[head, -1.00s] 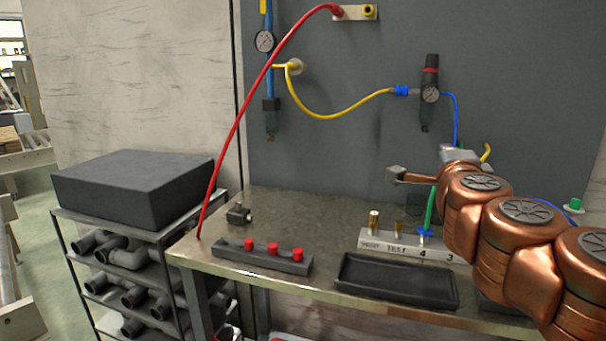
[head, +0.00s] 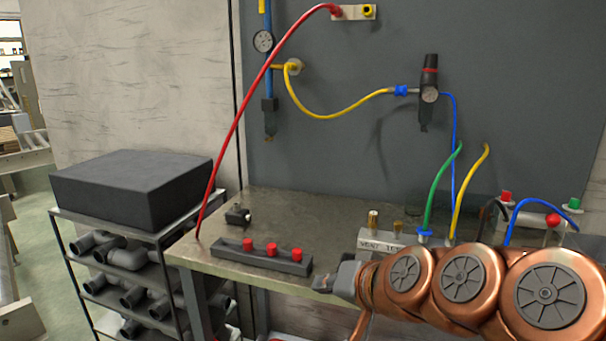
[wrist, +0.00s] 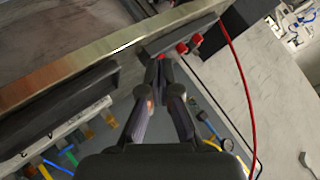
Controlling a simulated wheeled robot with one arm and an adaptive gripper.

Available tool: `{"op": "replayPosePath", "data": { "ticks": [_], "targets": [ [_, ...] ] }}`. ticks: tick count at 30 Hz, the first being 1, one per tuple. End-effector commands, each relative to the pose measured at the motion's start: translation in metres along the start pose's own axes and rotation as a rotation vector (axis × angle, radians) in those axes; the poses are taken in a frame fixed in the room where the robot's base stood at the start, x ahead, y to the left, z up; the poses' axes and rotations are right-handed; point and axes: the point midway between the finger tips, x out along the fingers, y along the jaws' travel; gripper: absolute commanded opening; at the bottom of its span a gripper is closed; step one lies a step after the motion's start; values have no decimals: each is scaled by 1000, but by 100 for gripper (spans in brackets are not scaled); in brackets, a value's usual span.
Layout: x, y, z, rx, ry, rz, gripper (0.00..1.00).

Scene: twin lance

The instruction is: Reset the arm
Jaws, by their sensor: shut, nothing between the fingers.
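My copper arm reaches in from the right in the head view and covers the front right of the bench. My gripper (head: 322,285) is at its left end, by the bench's front edge, just right of the dark block with red caps (head: 262,257). In the wrist view my gripper (wrist: 160,62) has its fingertips together with nothing between them. The red caps (wrist: 183,48) show just beyond the fingertips there. Whether the fingers touch the block cannot be told.
The metal bench (head: 300,212) has a small black fitting (head: 238,215) and a labelled manifold (head: 378,243) with green and yellow hoses. A red hose (head: 240,120) arcs down to the bench's left corner. A rack with a dark box (head: 130,185) stands left.

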Motion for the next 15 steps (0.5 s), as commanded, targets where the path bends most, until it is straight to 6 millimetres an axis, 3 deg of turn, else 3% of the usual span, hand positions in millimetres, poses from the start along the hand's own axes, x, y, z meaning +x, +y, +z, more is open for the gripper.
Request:
{"op": "replayPosePath", "data": {
  "ticks": [5, 9, 15],
  "targets": [
    [-7, 56, 79, -85, -279, 167, 0],
    [-33, 103, 136, -116, -501, 312, 0],
    [-81, 151, 188, -114, -743, 479, 0]
  ]
}}
